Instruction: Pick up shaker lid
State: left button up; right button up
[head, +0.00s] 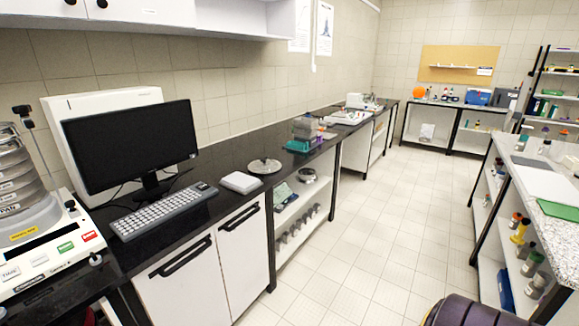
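A round, flat grey disc with a small raised middle, which looks like the shaker lid (264,166), lies on the black counter (228,160) in the head view. It sits behind and right of a small white box. Neither of my grippers shows in this view.
A monitor (130,145), a keyboard (163,210) and the white box (240,182) stand between the shaker and the disc. A teal tray (300,146) with grey items is beyond the disc. The tiled floor (370,225) is open along the counter; a shelved bench (500,225) stands right.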

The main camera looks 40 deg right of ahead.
aim_at(263, 165)
jog(key=z, duration=1.15)
jog(key=i+j+u, duration=0.1)
jog(key=u, duration=0.3)
jog(key=i+j+u, duration=0.15)
jog(key=u, duration=0.25)
jog(key=i+u, duration=0.1)
jog(key=u, duration=0.3)
jog(key=i+u, duration=0.15)
jog(key=u, duration=0.3)
jog(key=z, duration=1.4)
